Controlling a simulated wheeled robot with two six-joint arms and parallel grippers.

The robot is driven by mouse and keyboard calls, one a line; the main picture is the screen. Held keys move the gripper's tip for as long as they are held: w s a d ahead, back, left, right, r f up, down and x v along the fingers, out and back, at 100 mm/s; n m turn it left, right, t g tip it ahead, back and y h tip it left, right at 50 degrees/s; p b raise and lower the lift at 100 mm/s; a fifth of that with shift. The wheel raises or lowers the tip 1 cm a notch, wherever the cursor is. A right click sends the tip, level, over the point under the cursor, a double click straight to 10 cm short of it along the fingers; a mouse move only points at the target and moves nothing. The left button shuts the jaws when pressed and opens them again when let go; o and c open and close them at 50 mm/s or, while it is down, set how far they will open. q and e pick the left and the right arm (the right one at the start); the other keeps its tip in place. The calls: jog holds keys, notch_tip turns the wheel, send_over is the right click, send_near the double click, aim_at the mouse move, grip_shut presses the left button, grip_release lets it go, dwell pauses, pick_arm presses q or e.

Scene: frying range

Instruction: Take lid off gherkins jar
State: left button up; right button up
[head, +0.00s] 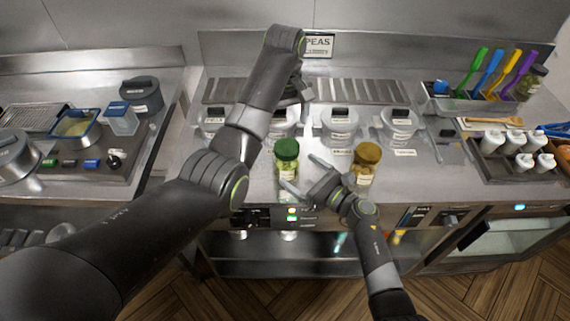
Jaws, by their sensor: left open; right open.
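A glass jar with a green lid (287,150) stands on the steel counter near its front edge, with greenish contents and a pale label. A second jar with a mustard-gold lid (367,154) stands to its right. Both lids are on, and I cannot read which label says gherkins. My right gripper (298,171) is open just right of the green-lidded jar, with its fingers pointing left towards it; one finger overlaps the jar's lower part, and contact is unclear. My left gripper (296,92) is open above the back of the counter, partly hidden behind my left arm.
Several lidded containers (340,125) stand in a row behind the jars, below a PEAS sign (318,44). A utensil holder (470,101) is at the back right, and a tray of white bottles (512,170) at the right. The counter's front edge is close to the jars.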

aim_at(284, 158)
pick_arm(q)
jog(key=shift+s+d, duration=0.1)
jog(key=shift+d, duration=0.1)
pick_arm(e)
jog(key=x, duration=0.7)
jog(key=shift+w+a, duration=0.1)
pick_arm(q)
jog(key=shift+r, duration=0.1)
pick_arm(e)
jog(key=shift+r, duration=0.1)
pick_arm(q)
jog(key=shift+s+d, duration=0.1)
